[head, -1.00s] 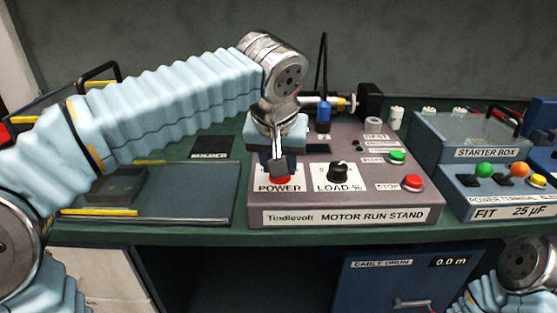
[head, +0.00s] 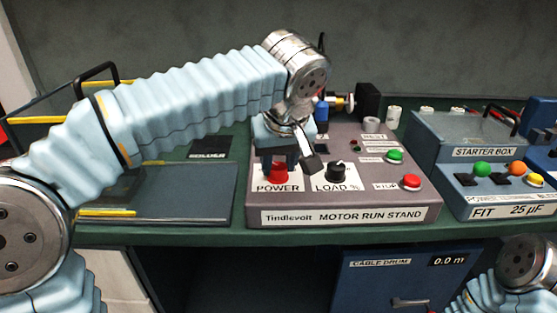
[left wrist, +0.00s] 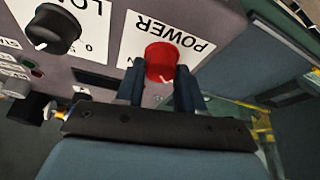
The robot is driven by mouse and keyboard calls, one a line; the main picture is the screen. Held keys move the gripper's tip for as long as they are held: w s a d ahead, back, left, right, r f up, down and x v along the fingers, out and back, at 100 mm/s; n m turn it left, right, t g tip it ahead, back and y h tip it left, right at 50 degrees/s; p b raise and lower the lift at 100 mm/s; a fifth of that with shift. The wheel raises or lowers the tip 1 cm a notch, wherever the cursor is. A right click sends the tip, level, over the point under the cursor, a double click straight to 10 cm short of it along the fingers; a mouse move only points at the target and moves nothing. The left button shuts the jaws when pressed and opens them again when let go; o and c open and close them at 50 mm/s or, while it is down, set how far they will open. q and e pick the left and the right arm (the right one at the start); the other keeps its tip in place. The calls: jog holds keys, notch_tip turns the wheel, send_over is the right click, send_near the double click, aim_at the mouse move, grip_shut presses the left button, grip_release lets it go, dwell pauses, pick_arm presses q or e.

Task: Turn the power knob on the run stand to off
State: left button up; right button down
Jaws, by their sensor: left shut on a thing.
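The red power knob (head: 278,177) sits at the left of the grey run stand (head: 350,214), above the POWER label. My left gripper (head: 278,161) reaches down from above and is shut on the knob. In the left wrist view the two dark fingers (left wrist: 160,86) stand on either side of the red knob (left wrist: 160,58). A small white mark shows on the knob's edge close to the fingers. The knob's off and on marks cannot be read. My right gripper is out of view; only part of that arm shows at the lower right.
The black load knob (head: 337,172) is just right of the power knob, near my left wrist. Green (head: 395,156) and red (head: 411,182) buttons are farther right. The starter box (head: 470,135) stands at the right. A dark tray (head: 160,205) lies at the left.

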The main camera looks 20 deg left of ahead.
pick_arm(q)
jog(key=o, duration=1)
jog(key=shift+o, duration=0.2)
jog(key=v, duration=1.3)
jog(key=shift+r, duration=0.35)
jog(key=shift+s, duration=0.15)
